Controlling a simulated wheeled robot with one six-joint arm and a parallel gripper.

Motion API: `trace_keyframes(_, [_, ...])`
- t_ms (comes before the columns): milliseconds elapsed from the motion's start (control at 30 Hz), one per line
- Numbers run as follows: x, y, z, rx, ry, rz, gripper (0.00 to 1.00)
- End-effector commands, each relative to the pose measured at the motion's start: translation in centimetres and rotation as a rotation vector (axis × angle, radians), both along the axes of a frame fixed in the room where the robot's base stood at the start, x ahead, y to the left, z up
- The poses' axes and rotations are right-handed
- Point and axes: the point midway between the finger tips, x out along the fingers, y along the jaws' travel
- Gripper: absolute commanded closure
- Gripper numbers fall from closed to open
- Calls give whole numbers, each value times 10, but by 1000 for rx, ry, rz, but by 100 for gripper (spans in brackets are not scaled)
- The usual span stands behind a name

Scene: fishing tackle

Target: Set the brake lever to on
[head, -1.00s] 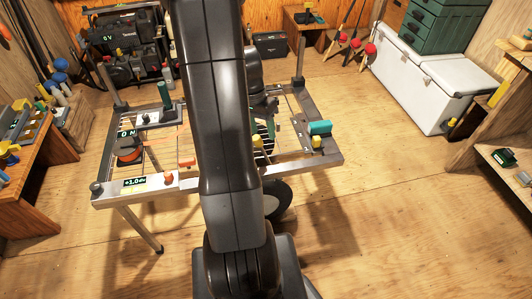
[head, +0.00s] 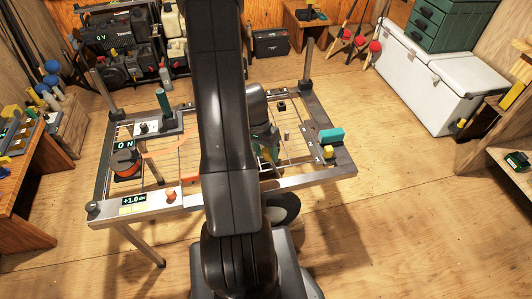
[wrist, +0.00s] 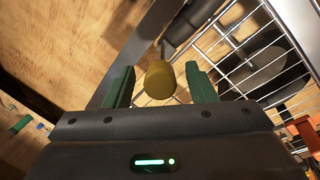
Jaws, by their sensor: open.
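My gripper (wrist: 160,68) is open, with its two green fingers apart. In the wrist view a yellow rounded grip (wrist: 159,80) shows between and beyond the fingers; I cannot tell whether they touch it. In the head view the gripper (head: 264,145) is over the right half of the metal frame table, partly hidden by my arm. A yellow knob (head: 326,152) and a teal handle (head: 331,135) sit at the table's right side. No label marks the brake lever, so I cannot tell which part it is.
The table's left side carries an "ON" display (head: 125,145), an orange-topped disc (head: 128,162), a teal upright handle (head: 163,103) and a "+1.0" display (head: 133,201). A white chest (head: 430,80) stands at the right.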

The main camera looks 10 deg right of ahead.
Motion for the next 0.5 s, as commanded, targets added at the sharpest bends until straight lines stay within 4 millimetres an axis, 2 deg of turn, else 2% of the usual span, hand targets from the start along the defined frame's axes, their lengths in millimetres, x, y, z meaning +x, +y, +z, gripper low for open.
trace_keyframes(333, [-1, -1, -4, 0, 0, 0, 49])
trace_keyframes(367, [-1, -1, -4, 0, 0, 0, 53])
trace_keyframes(500, [-1, -1, -4, 0, 0, 0, 81])
